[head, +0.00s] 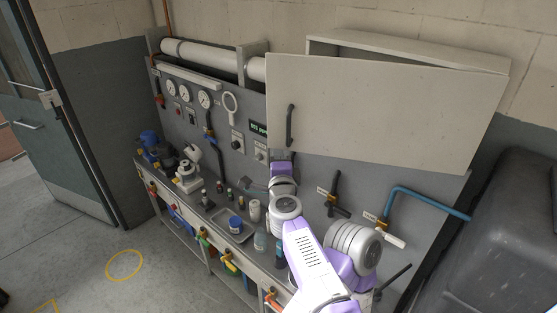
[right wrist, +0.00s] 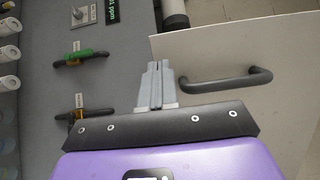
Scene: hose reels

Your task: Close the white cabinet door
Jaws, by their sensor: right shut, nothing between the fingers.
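The white cabinet door (head: 385,110) is in the upper right of the head view. It stands ajar, with the pale cabinet body (head: 410,47) showing behind its top edge. Its dark bar handle (head: 290,125) is near its left edge. My right gripper (head: 281,155) is just below the handle in the head view, shut and empty. In the right wrist view, the shut fingers (right wrist: 157,86) are left of the handle (right wrist: 228,82), apart from it in the picture. The door panel (right wrist: 275,50) fills the right side there. My left gripper is not in view.
A grey panel (head: 226,150) with gauges, valves and pipes stands behind my right arm. A bench below holds bottles, a tray (head: 231,226) and a microscope-like device (head: 187,178). A blue pipe (head: 430,198) and a dark bulky object (head: 510,220) are at the right. Open floor lies at the left.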

